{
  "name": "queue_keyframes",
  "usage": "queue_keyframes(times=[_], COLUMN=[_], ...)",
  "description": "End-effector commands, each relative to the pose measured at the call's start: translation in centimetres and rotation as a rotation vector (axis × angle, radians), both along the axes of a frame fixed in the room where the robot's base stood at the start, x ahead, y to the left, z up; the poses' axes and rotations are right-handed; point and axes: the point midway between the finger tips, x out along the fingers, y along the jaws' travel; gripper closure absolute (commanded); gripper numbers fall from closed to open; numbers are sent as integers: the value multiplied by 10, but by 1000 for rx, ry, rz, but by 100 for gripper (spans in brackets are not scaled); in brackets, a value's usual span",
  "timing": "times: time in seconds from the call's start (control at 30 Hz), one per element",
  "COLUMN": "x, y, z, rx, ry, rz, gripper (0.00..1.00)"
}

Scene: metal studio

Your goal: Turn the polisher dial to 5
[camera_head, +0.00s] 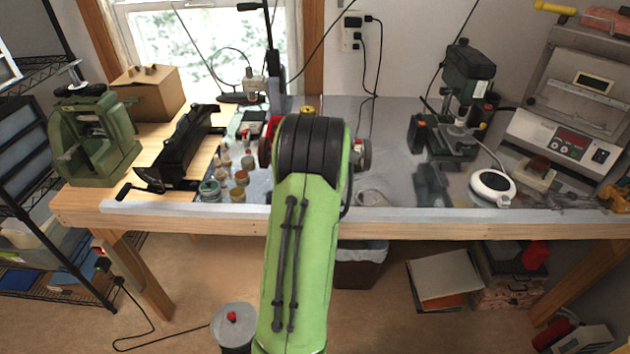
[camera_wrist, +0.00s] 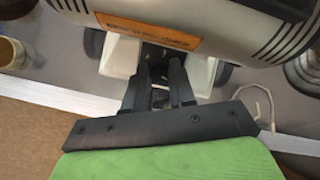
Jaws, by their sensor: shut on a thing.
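The polisher (camera_wrist: 185,20) fills the top of the wrist view, a silver rounded body with an orange label and dark vent slots at its ends. In the head view my green arm covers its middle, and its right end (camera_head: 361,155) shows beside the arm. My gripper (camera_wrist: 160,68) is under the label at the front of the polisher's base, its two black fingers close together. It is shut on the small dark dial, which the fingers mostly hide. I cannot read the dial's number or marks. In the head view my gripper is hidden behind my arm.
Small jars (camera_head: 238,185) stand left of the polisher on the workbench (camera_head: 400,214). A drill press (camera_head: 466,85) and a white round device (camera_head: 492,186) are farther right. A green machine (camera_head: 93,140) stands at the left. A light strip runs along the bench's front edge.

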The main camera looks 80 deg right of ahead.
Motion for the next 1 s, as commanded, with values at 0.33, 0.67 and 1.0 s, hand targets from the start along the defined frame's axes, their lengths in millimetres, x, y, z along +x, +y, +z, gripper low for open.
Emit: queue_keyframes(times=[0.33, 0.67, 1.0], x=[0, 1, 0], y=[0, 0, 0], z=[0, 0, 0], rx=[10, 12, 13], ry=[-49, -54, -53], rz=[-85, -94, -93], gripper=[100, 100, 50])
